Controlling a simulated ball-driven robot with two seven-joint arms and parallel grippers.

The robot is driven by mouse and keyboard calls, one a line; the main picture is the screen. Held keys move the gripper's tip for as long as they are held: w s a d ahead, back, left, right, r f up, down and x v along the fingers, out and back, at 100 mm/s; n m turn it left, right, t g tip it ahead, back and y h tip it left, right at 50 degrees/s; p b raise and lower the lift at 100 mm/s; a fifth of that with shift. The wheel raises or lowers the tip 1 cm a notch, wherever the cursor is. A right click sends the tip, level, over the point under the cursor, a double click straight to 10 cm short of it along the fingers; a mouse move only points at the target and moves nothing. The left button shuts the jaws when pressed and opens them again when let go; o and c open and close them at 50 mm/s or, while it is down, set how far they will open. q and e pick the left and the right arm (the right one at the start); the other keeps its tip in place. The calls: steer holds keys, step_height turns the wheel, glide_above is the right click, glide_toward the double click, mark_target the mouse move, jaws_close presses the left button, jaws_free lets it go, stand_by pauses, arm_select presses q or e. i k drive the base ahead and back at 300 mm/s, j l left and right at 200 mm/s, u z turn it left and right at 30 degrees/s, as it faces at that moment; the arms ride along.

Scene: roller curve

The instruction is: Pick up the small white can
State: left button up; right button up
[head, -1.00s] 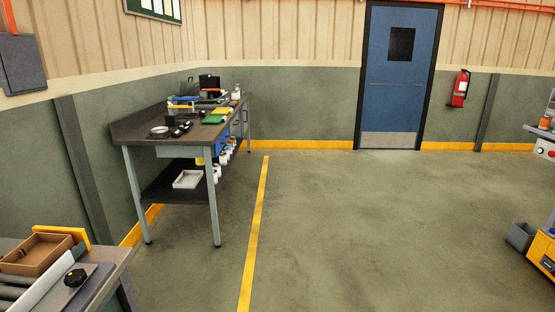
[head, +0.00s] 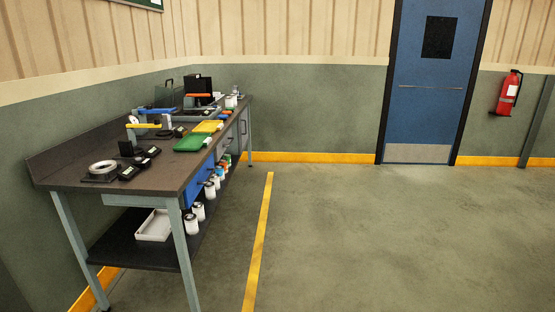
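Several small white cans or jars with dark tops stand in a row on the lower shelf of the workbench (head: 150,181) at the left. The nearest white can (head: 191,224) is by the bench's front leg. Another white can (head: 198,211) stands just behind it, and a third (head: 209,190) is farther back. A whitish can (head: 231,101) also sits at the far end of the bench top. I cannot tell which one the task means. Neither of my grippers shows in the head view.
A white tray (head: 154,226) lies on the lower shelf. The floor (head: 370,235) right of the yellow line (head: 259,240) is clear, up to a blue door (head: 432,75). A fire extinguisher (head: 508,93) hangs at right.

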mark_target(229, 101)
steer(key=i, duration=5.25)
steer(key=i+u, duration=0.75)
steer(key=i+l+u, duration=0.2)
steer(key=i+u, duration=0.2)
steer(key=i, duration=0.15)
steer(key=i+l+u, duration=0.35)
